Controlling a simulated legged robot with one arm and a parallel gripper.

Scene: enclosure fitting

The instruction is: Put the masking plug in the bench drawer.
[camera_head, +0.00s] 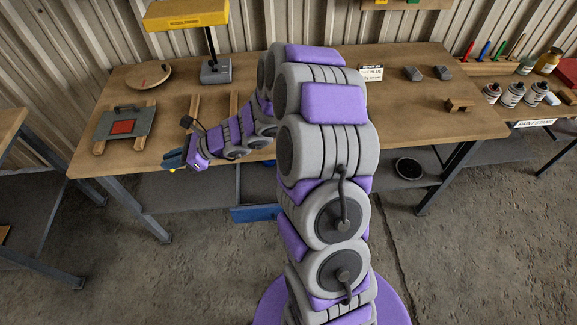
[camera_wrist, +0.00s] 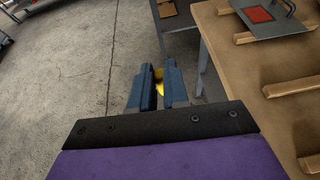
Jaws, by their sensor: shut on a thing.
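My gripper (camera_head: 170,162) is just off the front edge of the workbench, toward its left end. In the wrist view, its two blue fingers (camera_wrist: 158,88) are shut on a small yellow piece, which I take to be the masking plug (camera_wrist: 158,82). The fingers hide most of the plug. Concrete floor shows below and beyond them. A blue front (camera_head: 254,213), apparently of the bench drawer, shows under the bench, right of the gripper and lower. My arm hides part of it, and I cannot see inside it or tell how far it is open.
The wooden bench (camera_head: 425,130) carries a grey plate with a red square (camera_head: 122,127) on wooden strips, a round wooden board (camera_head: 148,76) and a yellow-topped stand (camera_head: 215,73). A dark round container (camera_head: 409,168) is below the bench. The floor in front is clear.

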